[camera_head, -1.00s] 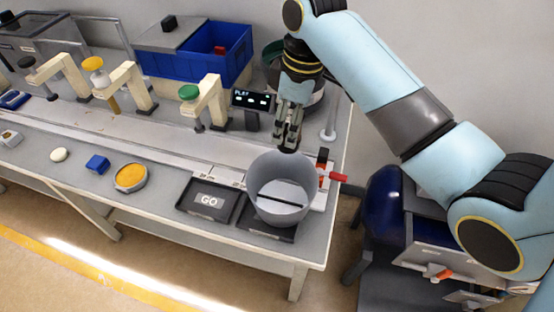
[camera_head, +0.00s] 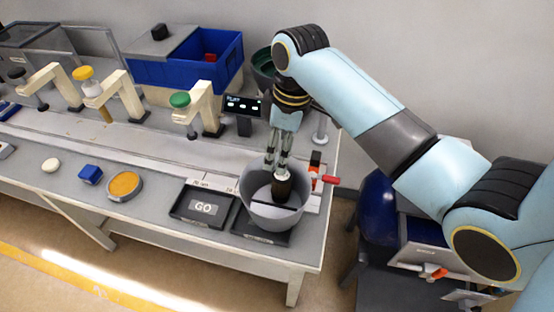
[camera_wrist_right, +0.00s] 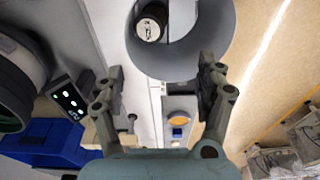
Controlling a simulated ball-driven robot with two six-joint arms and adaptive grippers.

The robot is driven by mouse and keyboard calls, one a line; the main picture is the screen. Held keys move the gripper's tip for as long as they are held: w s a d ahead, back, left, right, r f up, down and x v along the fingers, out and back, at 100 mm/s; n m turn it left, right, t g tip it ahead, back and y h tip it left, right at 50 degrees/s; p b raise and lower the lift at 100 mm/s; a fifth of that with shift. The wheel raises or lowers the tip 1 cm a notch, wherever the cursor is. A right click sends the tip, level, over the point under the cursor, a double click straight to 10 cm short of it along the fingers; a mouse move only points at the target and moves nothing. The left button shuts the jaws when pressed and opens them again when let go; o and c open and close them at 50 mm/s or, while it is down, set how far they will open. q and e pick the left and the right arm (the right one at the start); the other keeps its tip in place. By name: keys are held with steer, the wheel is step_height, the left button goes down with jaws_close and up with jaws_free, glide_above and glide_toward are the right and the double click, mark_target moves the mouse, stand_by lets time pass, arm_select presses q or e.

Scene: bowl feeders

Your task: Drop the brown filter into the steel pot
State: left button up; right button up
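The steel pot (camera_head: 252,210) is an open grey vessel on the dark tray at the table's right end. It also shows at the top of the right wrist view (camera_wrist_right: 181,62). The brown filter (camera_head: 289,190) is a dark brown cylinder with a pale end, within the pot's opening. Its round labelled end faces the camera in the right wrist view (camera_wrist_right: 150,24). I cannot tell whether it touches the pot's floor. My right gripper (camera_head: 276,170) points down over the pot; in its wrist view its fingers (camera_wrist_right: 161,66) are spread and empty, apart from the filter. My left gripper is out of view.
A GO panel (camera_head: 203,207) lies left of the pot, and a red handle (camera_head: 328,179) is at its right. A small display (camera_head: 243,105) stands behind. A blue bin (camera_head: 180,73) is farther back. An orange-topped round dish (camera_head: 124,186) lies farther left.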

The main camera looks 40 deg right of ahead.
step_height(320, 180, up, 12)
steer(key=s, duration=0.1)
steer(key=shift+d, duration=0.45)
steer(key=shift+s+f, duration=0.1)
steer(key=shift+s, duration=0.05)
stand_by(0.4)
